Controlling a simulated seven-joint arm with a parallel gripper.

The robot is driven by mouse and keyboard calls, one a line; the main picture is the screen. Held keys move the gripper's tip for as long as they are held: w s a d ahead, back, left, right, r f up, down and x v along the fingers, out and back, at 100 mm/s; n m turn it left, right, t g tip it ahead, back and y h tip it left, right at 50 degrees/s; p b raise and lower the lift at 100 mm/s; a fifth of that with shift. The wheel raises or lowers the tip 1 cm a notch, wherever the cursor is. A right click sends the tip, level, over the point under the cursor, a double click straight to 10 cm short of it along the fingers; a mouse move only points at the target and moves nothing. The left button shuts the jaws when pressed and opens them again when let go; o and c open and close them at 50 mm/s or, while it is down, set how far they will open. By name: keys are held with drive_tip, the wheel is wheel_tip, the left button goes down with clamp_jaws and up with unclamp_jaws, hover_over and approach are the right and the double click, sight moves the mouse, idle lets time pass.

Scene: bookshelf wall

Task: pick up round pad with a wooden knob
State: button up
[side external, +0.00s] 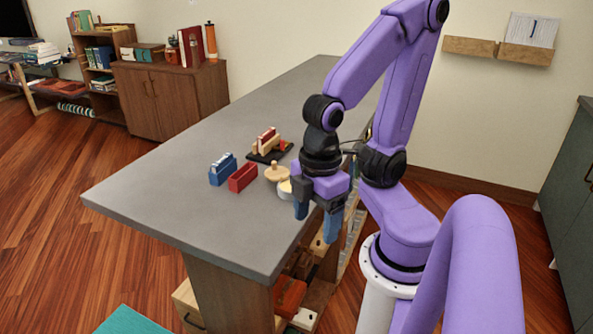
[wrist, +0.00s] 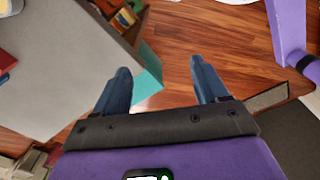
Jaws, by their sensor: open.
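The round pad with a wooden knob (side external: 277,175) lies on the grey table near its right edge in the side view. It is a light tan disc with a small knob standing up. A pale bowl-like thing (side external: 285,190) sits close in front of it, partly hidden by my gripper. My gripper (side external: 316,218) is open and empty, pointing down at the table's right edge, to the right of and nearer the camera than the pad. In the wrist view my gripper (wrist: 160,68) has its fingers apart over the floor; I cannot make out the pad there.
A red open box (side external: 243,177) and a blue box (side external: 222,169) stand left of the pad. A dark tray with blocks (side external: 269,149) is behind it. The grey table (side external: 180,190) is clear at front left. Shelves with items (side external: 290,290) are below its edge.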

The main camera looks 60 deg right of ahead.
drive_tip(key=w+d+r+m, duration=0.2)
drive_tip(key=w+d+m, duration=0.4)
drive_tip(key=w, duration=0.3)
drive_tip(key=w+d+r+m, duration=0.2)
drive_tip(key=w+d+m, duration=0.35)
drive_tip(key=w, duration=0.35)
drive_tip(key=d+r+m+h, duration=0.15)
drive_tip(key=d+m, duration=0.85)
drive_tip(key=d, duration=1.4)
drive_tip(key=shift+t, duration=0.4)
drive_tip(key=f, duration=0.7)
drive_tip(key=d+f, duration=0.1)
drive_tip(key=f, duration=0.3)
drive_tip(key=shift+d+f, duration=0.1)
drive_tip(key=shift+f, duration=0.15)
drive_tip(key=shift+w+d+f, duration=0.1)
drive_tip(key=shift+d+f, duration=0.05)
drive_tip(key=shift+f, duration=2.45)
